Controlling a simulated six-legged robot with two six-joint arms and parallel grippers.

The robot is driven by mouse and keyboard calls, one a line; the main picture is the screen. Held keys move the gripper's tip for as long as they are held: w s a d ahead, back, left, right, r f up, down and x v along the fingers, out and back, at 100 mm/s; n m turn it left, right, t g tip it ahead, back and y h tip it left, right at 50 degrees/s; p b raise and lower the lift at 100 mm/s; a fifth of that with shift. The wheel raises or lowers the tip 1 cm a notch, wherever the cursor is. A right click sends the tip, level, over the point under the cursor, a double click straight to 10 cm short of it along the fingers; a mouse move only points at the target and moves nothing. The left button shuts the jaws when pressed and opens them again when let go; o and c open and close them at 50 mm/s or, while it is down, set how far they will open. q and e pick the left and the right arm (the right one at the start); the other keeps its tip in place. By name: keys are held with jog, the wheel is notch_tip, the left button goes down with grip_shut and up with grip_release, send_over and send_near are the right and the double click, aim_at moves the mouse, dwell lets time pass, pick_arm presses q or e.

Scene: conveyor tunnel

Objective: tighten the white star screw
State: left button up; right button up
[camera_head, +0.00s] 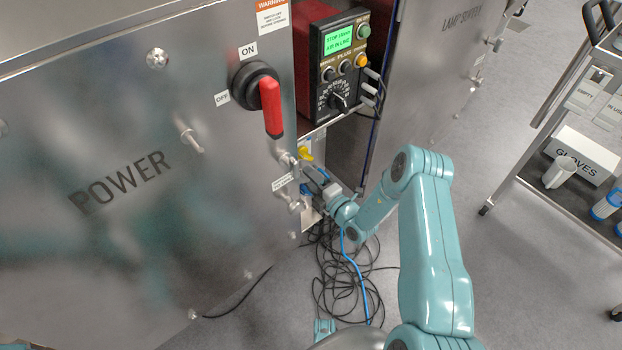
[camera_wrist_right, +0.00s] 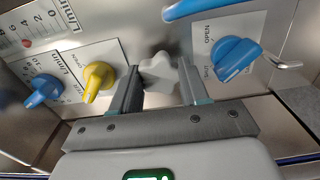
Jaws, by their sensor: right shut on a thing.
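The white star screw (camera_wrist_right: 158,72) shows in the right wrist view, between the fingertips of my right gripper (camera_wrist_right: 159,80). The gripper is shut on it, with one finger on each side, and the fingers hide part of its edges. In the head view my right gripper (camera_head: 311,176) reaches into the opening beside the POWER cabinet door, and I cannot make out the screw there. My left gripper is not in view.
A yellow knob (camera_wrist_right: 98,80) and a blue knob (camera_wrist_right: 44,92) sit left of the screw; a larger blue valve knob (camera_wrist_right: 236,56) sits right. The POWER door (camera_head: 110,235) has a red handle (camera_head: 271,105). Black cables (camera_head: 345,285) lie on the floor. A cart (camera_head: 545,195) stands right.

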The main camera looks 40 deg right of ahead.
dwell(0.3)
jog(key=o, duration=1.1)
jog(key=shift+c, duration=0.2)
jog(key=shift+s, duration=0.15)
jog(key=s+d+p, duration=0.1)
jog(key=s+p, duration=0.2)
jog(key=s, duration=1.3)
jog(key=shift+d, duration=0.1)
